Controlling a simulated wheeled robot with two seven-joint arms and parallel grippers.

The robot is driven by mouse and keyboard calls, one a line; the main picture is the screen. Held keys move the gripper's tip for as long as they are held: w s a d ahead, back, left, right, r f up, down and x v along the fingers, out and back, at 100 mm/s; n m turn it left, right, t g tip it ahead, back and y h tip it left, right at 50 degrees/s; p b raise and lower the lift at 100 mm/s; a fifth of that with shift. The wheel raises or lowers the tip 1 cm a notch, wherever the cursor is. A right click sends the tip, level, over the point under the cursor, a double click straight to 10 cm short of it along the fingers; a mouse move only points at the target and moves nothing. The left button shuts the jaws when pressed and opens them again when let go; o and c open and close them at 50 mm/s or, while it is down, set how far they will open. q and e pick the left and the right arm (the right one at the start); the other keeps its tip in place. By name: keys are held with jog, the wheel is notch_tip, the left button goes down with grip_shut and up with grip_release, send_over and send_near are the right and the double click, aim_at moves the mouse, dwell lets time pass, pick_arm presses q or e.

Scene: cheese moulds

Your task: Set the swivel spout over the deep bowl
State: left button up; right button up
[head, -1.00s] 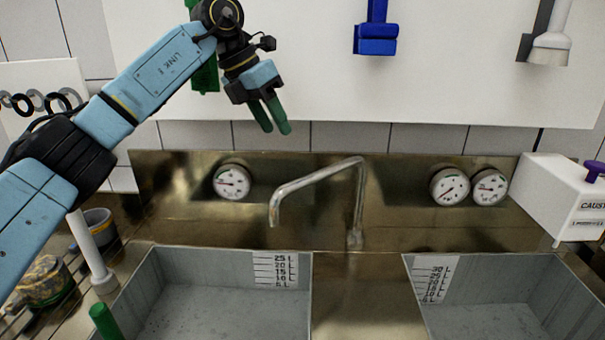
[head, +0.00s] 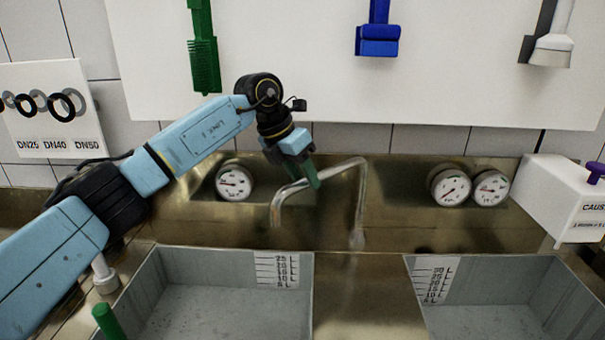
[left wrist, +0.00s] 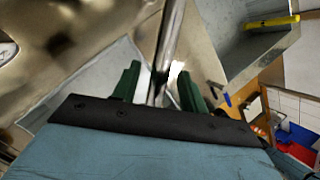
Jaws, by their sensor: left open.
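The swivel spout (head: 325,173) is a bent metal pipe rising from the ledge between two grey bowls. Its outlet hangs to the left, on the left bowl's side. The left bowl (head: 200,262) has a scale up to 25 L; the right bowl (head: 500,268) has one up to 30 L. My left gripper (head: 314,178) is at the spout's upper arm, green fingers pointing down. In the left wrist view the fingers (left wrist: 157,88) are open, with the spout pipe (left wrist: 170,40) running between them; contact cannot be told. My right gripper is not in view.
Round gauges (head: 234,183) sit on the metal backsplash behind the spout. A white box (head: 565,205) stands at the right. A green brush (head: 204,60) and a blue tool (head: 377,40) hang on the white board above. A green upright handle (head: 107,322) is at the lower left.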

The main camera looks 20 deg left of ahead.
pick_arm(q)
grip_shut()
dwell(0.3)
